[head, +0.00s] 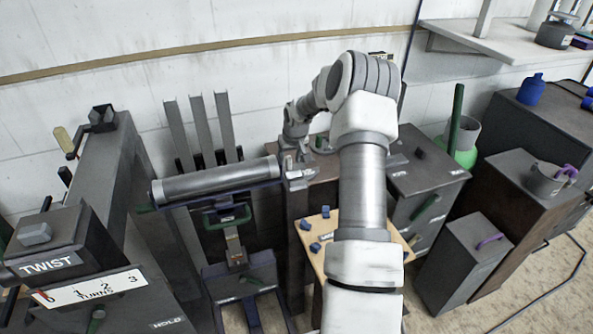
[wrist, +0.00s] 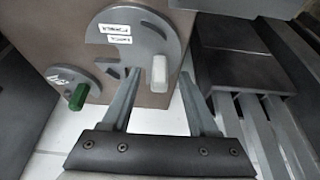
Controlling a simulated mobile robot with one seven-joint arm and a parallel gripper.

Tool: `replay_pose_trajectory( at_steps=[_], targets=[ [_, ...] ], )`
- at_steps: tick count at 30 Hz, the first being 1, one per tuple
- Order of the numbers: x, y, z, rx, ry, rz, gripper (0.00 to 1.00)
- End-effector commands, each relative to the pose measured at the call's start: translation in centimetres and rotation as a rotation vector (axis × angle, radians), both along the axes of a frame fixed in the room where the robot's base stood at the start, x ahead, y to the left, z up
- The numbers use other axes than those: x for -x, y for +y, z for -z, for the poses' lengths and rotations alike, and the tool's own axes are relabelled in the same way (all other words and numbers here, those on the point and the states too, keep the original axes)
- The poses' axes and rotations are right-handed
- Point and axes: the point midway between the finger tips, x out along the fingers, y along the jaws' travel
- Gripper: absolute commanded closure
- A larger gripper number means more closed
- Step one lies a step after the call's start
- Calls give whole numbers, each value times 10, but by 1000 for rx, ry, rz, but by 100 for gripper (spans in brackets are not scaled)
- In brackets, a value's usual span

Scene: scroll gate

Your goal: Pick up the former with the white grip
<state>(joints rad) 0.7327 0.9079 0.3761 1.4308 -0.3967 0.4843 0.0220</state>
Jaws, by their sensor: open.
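The former with the white grip (wrist: 159,72) shows in the wrist view as a grey rounded plate (wrist: 118,62) with two small labels, flat against a brown face. Its white grip stands out at its lower right. My gripper (wrist: 159,77) is open, and in the picture the white grip lies between its two fingertips. I see no contact, and the remaining distance cannot be told. A second, smaller former with a green grip (wrist: 77,97) is at the lower left of it.
A dark box (wrist: 232,55) with grey slats (wrist: 265,135) stands right of my gripper in the wrist view. In the head view a long grey roller (head: 215,182) lies left of my arm. A wooden board (head: 308,245) with blue pieces lies beside my arm, and cabinets (head: 425,170) stand right.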

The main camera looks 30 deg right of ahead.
Motion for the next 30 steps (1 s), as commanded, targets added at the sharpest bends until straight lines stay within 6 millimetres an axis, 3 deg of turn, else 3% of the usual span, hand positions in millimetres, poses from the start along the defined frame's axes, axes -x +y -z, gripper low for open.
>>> replay_pose_trajectory(
  at_steps=[10,20,30],
  targets=[
    [-4,-1,9,1,-1,0,40],
    [-4,-1,9,1,-1,0,98],
    [-4,-1,9,1,-1,0,100]
  ],
)
